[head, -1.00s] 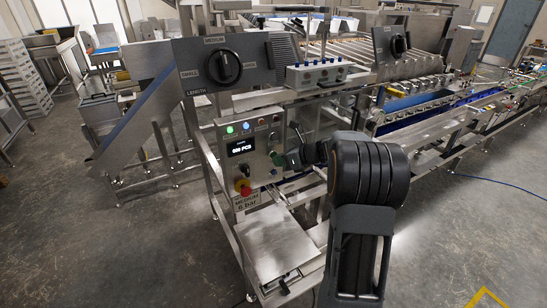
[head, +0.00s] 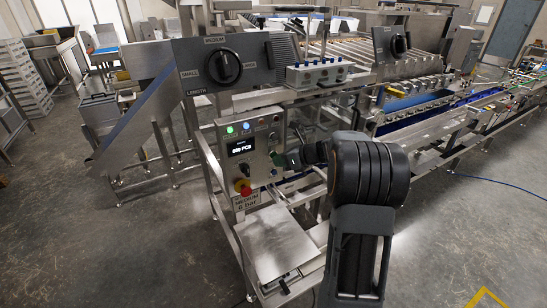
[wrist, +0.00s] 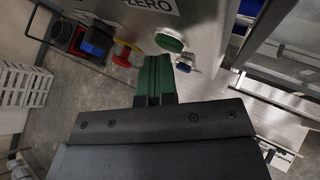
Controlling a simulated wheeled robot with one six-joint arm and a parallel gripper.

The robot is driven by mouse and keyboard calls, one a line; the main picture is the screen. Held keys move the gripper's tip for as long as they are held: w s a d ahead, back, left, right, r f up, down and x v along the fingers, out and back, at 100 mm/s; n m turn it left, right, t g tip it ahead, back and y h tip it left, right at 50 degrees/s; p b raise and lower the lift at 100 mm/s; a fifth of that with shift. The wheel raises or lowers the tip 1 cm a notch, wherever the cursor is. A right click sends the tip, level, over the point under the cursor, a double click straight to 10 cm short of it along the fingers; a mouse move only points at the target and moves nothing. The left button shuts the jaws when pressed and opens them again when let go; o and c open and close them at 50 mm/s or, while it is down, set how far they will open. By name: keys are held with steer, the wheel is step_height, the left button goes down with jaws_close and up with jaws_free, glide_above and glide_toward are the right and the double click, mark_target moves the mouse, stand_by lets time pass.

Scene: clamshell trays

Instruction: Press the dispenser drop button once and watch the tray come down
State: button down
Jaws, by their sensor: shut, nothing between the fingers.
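The control panel (head: 251,165) stands on the machine's front, with a display, lit green and blue lights, and a red emergency knob (head: 245,189). In the wrist view, a green button (wrist: 170,42) lies below a "ZERO" label, with a blue button (wrist: 183,67) under it. No drop label is readable, so I cannot tell which is the drop button. My gripper (wrist: 158,80) is shut and empty, its green fingertips close to the green button; contact cannot be told. In the head view my gripper (head: 281,160) is at the panel's right side, partly hidden. No falling tray is visible.
A bare steel plate (head: 274,244) juts out below the panel. A grey dial board (head: 225,66) and a small box of knobs (head: 318,73) are above. The conveyor (head: 425,105) runs to the right. The left floor is open.

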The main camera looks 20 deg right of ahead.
steer(key=shift+s, duration=0.15)
stand_by(0.5)
steer(key=shift+s+d, duration=0.1)
steer(key=shift+s, duration=0.65)
steer(key=shift+s+d, duration=0.15)
steer(key=shift+s, duration=1.05)
steer(key=shift+s+d, duration=0.15)
steer(key=shift+s, duration=1.05)
